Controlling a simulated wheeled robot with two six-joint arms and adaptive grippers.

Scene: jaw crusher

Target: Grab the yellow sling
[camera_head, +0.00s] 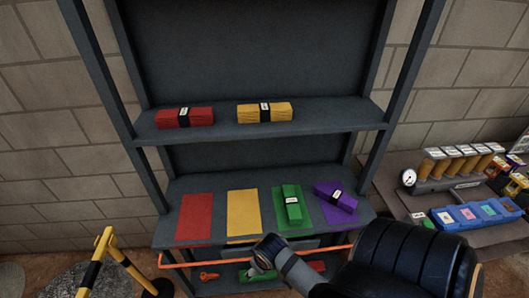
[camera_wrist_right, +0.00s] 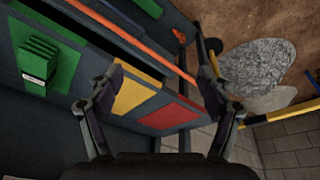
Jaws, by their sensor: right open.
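The yellow sling (camera_head: 264,112) is a folded bundle with a black band and white label. It lies on the upper shelf in the head view, right of the red sling (camera_head: 185,117). My right gripper (camera_head: 260,268) is low in front of the rack, below and well apart from the yellow sling. In the wrist view my right gripper (camera_wrist_right: 162,80) has its fingers spread, with nothing between them. The yellow sling is not seen in the wrist view. My left gripper is not in view.
The lower shelf has red (camera_head: 194,218), yellow (camera_head: 243,215), green and purple mats. A green sling (camera_head: 292,203) and a purple sling (camera_head: 336,197) lie there. An orange bar (camera_head: 195,264) crosses the front. A table with gauge and bins (camera_head: 470,214) stands right; a yellow-black barrier (camera_head: 98,262) left.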

